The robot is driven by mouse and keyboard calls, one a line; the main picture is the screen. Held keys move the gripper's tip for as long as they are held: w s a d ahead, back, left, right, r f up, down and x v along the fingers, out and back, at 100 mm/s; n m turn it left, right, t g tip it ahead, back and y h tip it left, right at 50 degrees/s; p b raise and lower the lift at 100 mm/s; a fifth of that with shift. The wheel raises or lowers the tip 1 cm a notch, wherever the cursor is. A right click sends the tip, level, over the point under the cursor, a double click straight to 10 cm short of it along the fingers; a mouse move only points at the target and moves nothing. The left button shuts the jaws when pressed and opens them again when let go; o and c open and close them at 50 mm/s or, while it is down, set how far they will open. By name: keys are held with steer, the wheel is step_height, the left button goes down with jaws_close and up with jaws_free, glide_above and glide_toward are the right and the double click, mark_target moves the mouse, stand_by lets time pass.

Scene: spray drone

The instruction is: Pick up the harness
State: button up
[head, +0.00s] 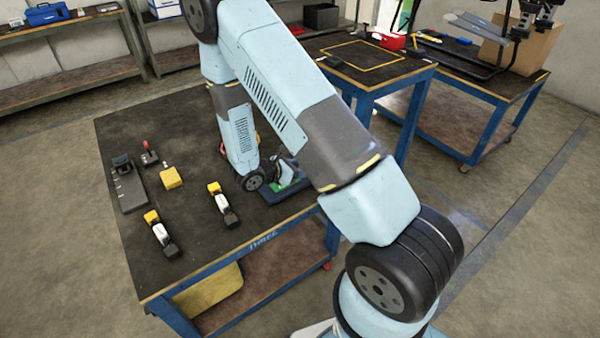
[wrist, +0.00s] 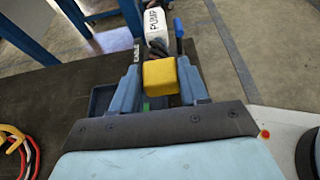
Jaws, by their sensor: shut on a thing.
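My gripper (wrist: 160,82) is shut on the yellow block of a harness (wrist: 158,75) in the wrist view, one blue finger on each side. Beyond the block, a dark cable part leads to a white section (wrist: 153,24) marked PUMP. In the head view my arm hides most of the gripper and the held harness at the right side of the table. Two similar pieces with yellow, white and black parts lie on the left part of the table, one near the middle (head: 222,204) and one nearer the front (head: 160,234).
A blue tray (wrist: 101,101) with a bit of green lies beneath the gripper. A yellow block (head: 171,178) and a dark grey fixture (head: 128,188) stand on the black tabletop (head: 205,262).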

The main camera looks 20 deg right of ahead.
steer(key=s+a+r, duration=0.2)
steer(key=s+r, duration=0.5)
steer(key=s, duration=0.4)
steer(key=w+r+n+t+y, duration=0.3)
steer(key=w, duration=0.6)
steer(key=w+d+r+n+t+y, duration=0.1)
steer(key=w+r+n+t+y, duration=0.1)
steer(key=w, duration=0.7)
steer(key=w+d+r+n+t+y, duration=0.1)
steer(key=w+r+n+t+y, duration=0.2)
steer(key=w+r+n, duration=0.3)
steer(key=w+y, duration=0.1)
steer(key=w, duration=0.2)
steer(key=shift+w+d+r+t, duration=0.15)
steer(key=shift+d+r+t, duration=0.05)
steer(key=shift+d+t, duration=0.1)
